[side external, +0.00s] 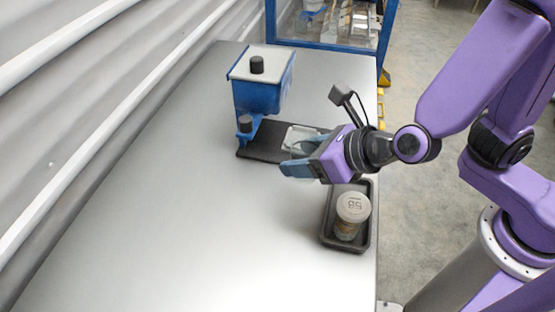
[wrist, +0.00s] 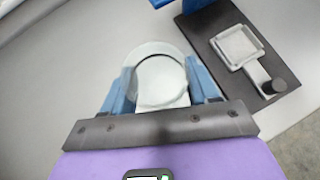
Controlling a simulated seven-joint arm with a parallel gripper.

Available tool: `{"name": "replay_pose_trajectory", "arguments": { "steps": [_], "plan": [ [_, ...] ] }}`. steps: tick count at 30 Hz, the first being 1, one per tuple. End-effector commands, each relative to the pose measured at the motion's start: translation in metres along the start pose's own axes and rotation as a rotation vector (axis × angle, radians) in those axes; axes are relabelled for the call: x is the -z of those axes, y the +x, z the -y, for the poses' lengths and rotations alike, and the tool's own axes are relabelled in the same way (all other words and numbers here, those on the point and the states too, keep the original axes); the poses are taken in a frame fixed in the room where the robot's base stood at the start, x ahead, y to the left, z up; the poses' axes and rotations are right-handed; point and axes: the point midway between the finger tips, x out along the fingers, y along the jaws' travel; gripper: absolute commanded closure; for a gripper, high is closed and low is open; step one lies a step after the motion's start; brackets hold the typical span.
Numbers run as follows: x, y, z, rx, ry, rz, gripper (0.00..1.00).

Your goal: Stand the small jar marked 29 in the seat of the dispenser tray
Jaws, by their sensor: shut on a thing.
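My gripper (side external: 291,166) is shut on a pale, clear-looking jar (wrist: 161,82), which stands between the two blue-grey fingers in the wrist view. No number shows on this jar, and in the side view the fingers mostly hide it. The dispenser tray (side external: 262,150) is a flat black base; its seat (side external: 302,136) is a light square frame, partly behind my gripper. In the wrist view the seat (wrist: 238,46) lies to the upper right of the held jar, clear of it.
A blue hopper (side external: 258,92) with a black-knobbed lid stands at the tray's back left. A second jar (side external: 351,214), with a printed lid and brownish contents, stands in a black bin (side external: 328,234) near the table's right edge. The table's left side is clear.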

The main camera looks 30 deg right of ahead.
Motion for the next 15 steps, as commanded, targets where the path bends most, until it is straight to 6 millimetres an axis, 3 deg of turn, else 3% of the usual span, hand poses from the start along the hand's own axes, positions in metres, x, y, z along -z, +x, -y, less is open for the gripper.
{"name": "replay_pose_trajectory", "arguments": {
  "steps": [15],
  "plan": [
    [0.009,-0.043,0.013,0.000,0.002,0.002,0.80]
  ]
}}
